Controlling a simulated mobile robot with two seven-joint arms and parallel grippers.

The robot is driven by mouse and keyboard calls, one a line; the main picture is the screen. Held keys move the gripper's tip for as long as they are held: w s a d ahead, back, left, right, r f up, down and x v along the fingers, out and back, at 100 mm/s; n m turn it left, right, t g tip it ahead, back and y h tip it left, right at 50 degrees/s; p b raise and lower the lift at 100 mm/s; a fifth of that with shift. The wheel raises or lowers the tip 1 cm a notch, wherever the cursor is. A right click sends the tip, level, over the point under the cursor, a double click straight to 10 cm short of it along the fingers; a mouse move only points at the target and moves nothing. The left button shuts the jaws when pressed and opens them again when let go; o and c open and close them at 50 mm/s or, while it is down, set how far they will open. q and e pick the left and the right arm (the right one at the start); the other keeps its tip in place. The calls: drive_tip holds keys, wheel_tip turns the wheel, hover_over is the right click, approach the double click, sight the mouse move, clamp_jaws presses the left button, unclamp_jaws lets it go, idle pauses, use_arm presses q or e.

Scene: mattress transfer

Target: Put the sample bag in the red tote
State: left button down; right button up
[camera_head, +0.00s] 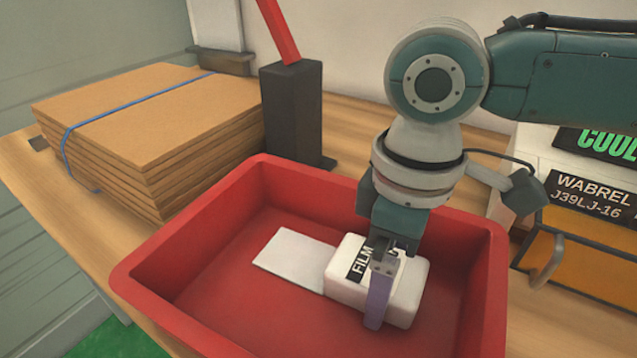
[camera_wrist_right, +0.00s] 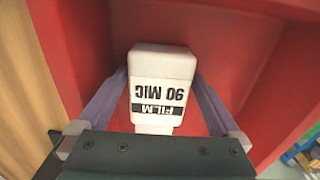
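The sample bag appears to be the white, rounded pack (camera_head: 345,281) labelled "FILM", inside the red tote (camera_head: 190,326). A flat white flap (camera_head: 300,261) extends from its label end to the left. My right gripper (camera_head: 385,290) reaches down into the tote with one lavender finger in front of the pack. In the wrist view the pack (camera_wrist_right: 162,65), reading "FILM 90 MIC", lies between the two fingertips (camera_wrist_right: 161,85), one along each side. Whether the fingers press on it, and whether it rests on the tote floor, I cannot tell. My left gripper is not in view.
A strapped stack of brown boards (camera_head: 130,110) stands left behind the tote. A dark block with a red bar (camera_head: 292,115) stands behind it. At the right are a labelled white box (camera_head: 540,165) and an orange bin (camera_head: 590,260).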

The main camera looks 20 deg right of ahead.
wheel_tip(320, 180, up, 12)
drive_tip(key=p, duration=0.2)
drive_tip(key=shift+r+p, duration=0.2)
drive_tip(key=shift+p, duration=0.2)
drive_tip(key=shift+a, duration=0.1)
